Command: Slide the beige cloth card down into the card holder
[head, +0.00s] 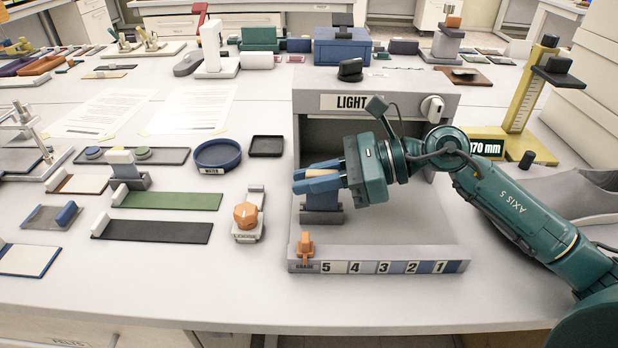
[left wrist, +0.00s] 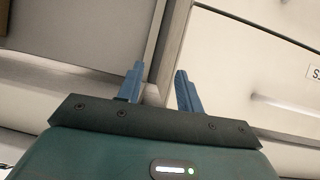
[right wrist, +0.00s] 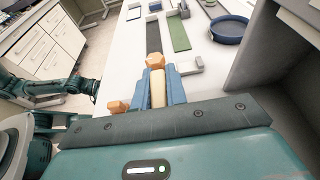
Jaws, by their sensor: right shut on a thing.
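The beige cloth card (right wrist: 158,88) is between the blue fingers of my right gripper (right wrist: 160,76) in the right wrist view. In the head view my right gripper (head: 302,181) is shut on the card, and only a thin beige strip shows between the fingers. The card holder (head: 321,216), a blue-grey block on a grey base, stands directly below the fingers inside the light booth. The card's lower edge is hidden, so I cannot tell whether it touches the holder. My left gripper (left wrist: 160,70) is open and empty in the left wrist view, away from the bench top.
The light booth (head: 375,100) surrounds the holder, with a roof above and a numbered grade strip (head: 385,267) with an orange slider in front. An orange-knobbed device (head: 246,218) stands left of it. A blue water dish (head: 218,154) and the yellow gauge (head: 525,100) stand nearby.

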